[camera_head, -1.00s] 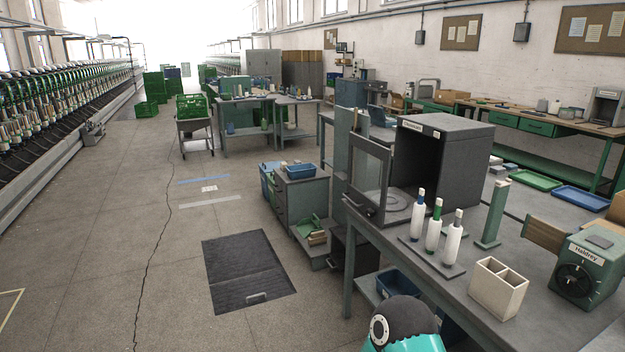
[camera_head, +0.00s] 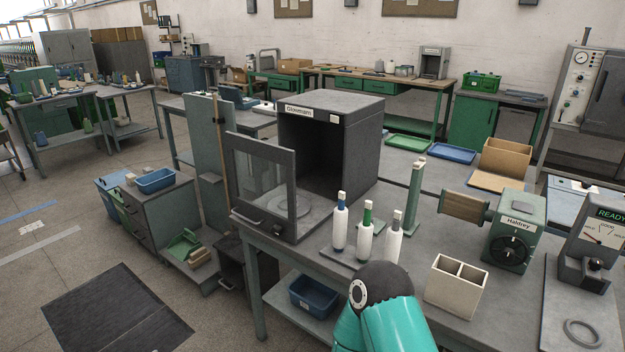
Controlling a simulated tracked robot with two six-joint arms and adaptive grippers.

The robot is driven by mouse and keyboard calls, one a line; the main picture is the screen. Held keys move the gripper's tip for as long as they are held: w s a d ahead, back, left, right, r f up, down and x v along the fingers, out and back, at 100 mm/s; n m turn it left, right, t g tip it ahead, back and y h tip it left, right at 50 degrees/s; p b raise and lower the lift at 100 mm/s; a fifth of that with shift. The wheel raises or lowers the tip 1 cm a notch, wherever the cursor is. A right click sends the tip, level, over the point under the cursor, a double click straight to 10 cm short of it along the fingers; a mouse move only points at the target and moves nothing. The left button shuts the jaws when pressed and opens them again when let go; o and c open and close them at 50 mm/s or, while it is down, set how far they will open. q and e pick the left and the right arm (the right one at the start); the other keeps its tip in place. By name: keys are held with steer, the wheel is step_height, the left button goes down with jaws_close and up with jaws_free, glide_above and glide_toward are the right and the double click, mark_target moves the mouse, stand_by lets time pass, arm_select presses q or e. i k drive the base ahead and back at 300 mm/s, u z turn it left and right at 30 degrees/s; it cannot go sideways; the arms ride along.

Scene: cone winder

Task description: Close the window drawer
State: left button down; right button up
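The nearest match is the dark box (camera_head: 335,108) on the near table, with an open front. Below the table's left end is a small dark unit (camera_head: 232,262) with a handle, partly hidden. The grey drawer cabinet (camera_head: 165,213) stands left of it. Part of my teal arm rises at the bottom centre. Neither gripper is in view.
A dark floor mat (camera_head: 115,310) lies left on open floor. Benches line the back wall.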

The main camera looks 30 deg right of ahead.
mark_target(295, 229)
steer(key=z, duration=0.55)
steer(key=i, duration=1.2)
steer(key=z, duration=0.85)
steer(key=i, duration=0.25)
steer(key=z, duration=0.05)
steer(key=k, duration=0.85)
steer(key=z, duration=0.2)
steer(key=i, duration=0.85)
steer(key=u, duration=0.1)
